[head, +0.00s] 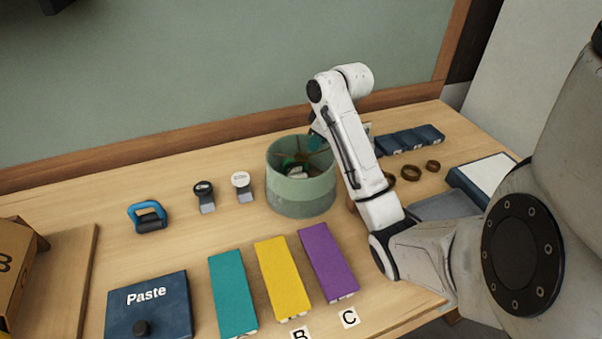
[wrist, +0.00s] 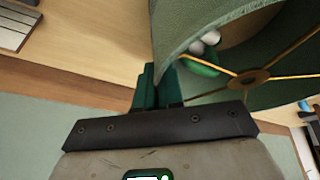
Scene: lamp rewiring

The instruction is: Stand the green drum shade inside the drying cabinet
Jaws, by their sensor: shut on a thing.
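The green drum shade (head: 301,192) stands upright on the wooden bench in the head view, open at the top with brass spokes inside. It fills the upper right of the wrist view (wrist: 215,25), where its spokes meet at a hub. My gripper (head: 315,143) is at the shade's upper rim, on the far right side. In the wrist view my green fingers (wrist: 160,84) are shut on the shade's wall. A green and white item shows inside the shade; I cannot tell what it is. I cannot make out a drying cabinet in either view.
Teal (head: 233,293), yellow (head: 283,278) and purple (head: 328,263) blocks lie in front. A Paste box (head: 150,307), a blue-handled tool (head: 148,216) and two small stands are left. Dark blue blocks (head: 410,139) and brown rings (head: 411,173) are right. A wall is behind.

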